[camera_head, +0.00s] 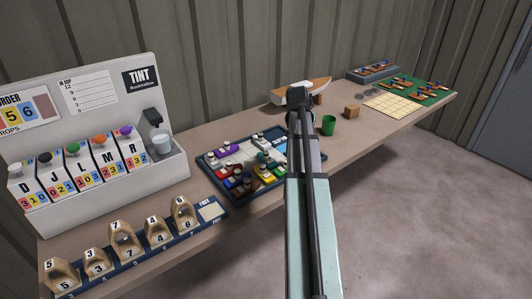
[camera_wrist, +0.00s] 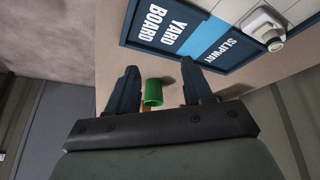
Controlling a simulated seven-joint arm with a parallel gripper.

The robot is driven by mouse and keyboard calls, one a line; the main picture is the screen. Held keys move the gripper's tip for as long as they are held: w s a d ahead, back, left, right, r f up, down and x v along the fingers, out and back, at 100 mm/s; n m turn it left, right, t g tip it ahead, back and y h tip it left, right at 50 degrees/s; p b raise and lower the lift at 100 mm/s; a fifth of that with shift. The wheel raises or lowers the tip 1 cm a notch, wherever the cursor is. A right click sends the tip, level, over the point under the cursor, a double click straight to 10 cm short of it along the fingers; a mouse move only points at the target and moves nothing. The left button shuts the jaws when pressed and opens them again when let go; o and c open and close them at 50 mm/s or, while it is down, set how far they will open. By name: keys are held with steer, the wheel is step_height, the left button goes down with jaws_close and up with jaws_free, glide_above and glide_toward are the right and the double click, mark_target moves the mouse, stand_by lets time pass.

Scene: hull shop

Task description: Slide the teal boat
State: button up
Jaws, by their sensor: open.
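The yard board (camera_head: 206,172) is a dark-framed tray on the bench, left of my arm in the head view, holding several coloured boats with pale knobs. A teal boat (camera_head: 263,157) appears to lie among them near the board's middle right; it is small there. In the wrist view the board's frame (camera_wrist: 133,15) shows its "YARD BOARD" and "SLIPWAY" labels and a white piece with a knob, but I cannot make out the teal boat. My gripper (camera_wrist: 159,68) is open and empty, apart from the board. My arm hides its fingers in the head view.
A green cup (camera_head: 328,125) stands right of my arm and shows between my fingers in the wrist view (camera_wrist: 153,93). A wooden block (camera_head: 351,112) is beside it. A model boat (camera_head: 318,86) stands behind. The tint dispenser (camera_head: 100,190) and numbered wooden pieces (camera_head: 123,240) are left.

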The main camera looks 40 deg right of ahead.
steer(key=n+t+y, duration=0.1)
steer(key=n, duration=0.1)
glide_toward(266, 152)
steer(key=x, duration=1)
steer(key=shift+w+d, duration=0.1)
steer(key=shift+c, duration=0.2)
jaws_close()
stand_by(0.4)
